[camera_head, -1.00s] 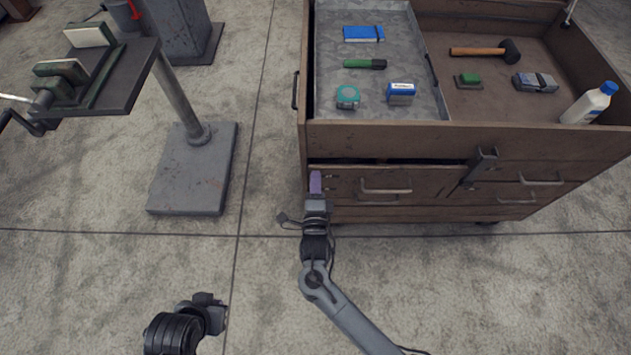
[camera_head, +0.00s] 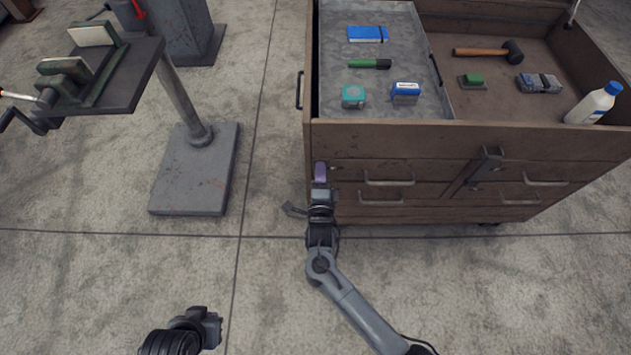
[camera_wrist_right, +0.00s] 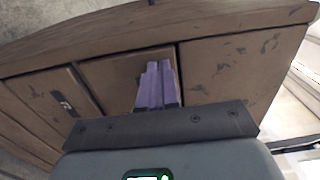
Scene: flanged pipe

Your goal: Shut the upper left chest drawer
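The wooden chest (camera_head: 470,143) stands at the right in the head view. Its upper left drawer (camera_head: 345,171), with a grey bar handle (camera_head: 388,180), looks flush with the chest front, with no dark gap above it. My right gripper (camera_head: 320,168) is at the left end of this drawer front. In the right wrist view its purple fingers (camera_wrist_right: 156,85) are together, empty, and point at a wooden panel (camera_wrist_right: 110,78); they appear to touch it. My left gripper (camera_head: 212,322) is low in the head view, away from the chest; its fingers are not clear.
A vise stand (camera_head: 195,170) is at the left. Floor between is clear.

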